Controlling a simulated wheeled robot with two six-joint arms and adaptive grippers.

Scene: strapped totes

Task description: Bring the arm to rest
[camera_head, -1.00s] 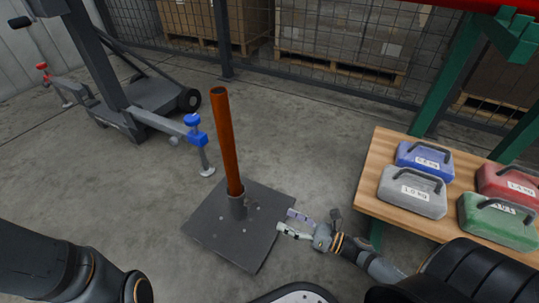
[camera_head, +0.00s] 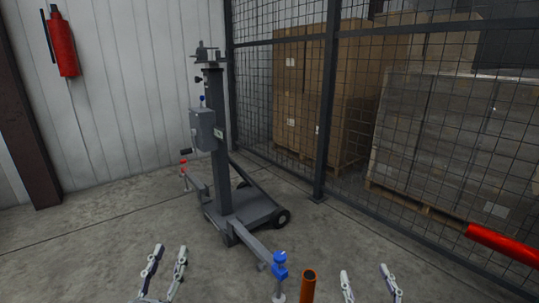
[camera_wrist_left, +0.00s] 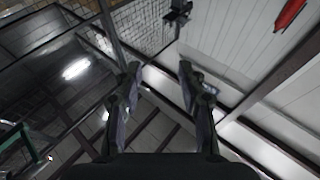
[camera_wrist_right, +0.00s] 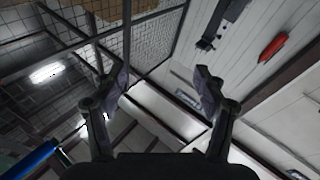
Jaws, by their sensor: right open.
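My left gripper (camera_head: 170,250) points up at the bottom left of the head view, with its two fingers apart and nothing between them. The left wrist view shows the same gripper (camera_wrist_left: 159,68) with an empty gap. My right gripper (camera_head: 365,270) points up at the bottom, right of the middle in the head view. Its fingers are spread and empty, as the right wrist view also shows around the gripper (camera_wrist_right: 158,72). Both wrist cameras look up toward the ceiling and wall. The lower parts of both arms are cut off by the head view's bottom edge.
A grey wheeled lift stand (camera_head: 222,165) with a blue-capped outrigger (camera_head: 280,264) stands ahead. The top of an orange post (camera_head: 308,284) rises between my grippers. A mesh fence (camera_head: 325,110), boxed pallets behind it (camera_head: 440,140) and a red beam (camera_head: 500,246) bound the right.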

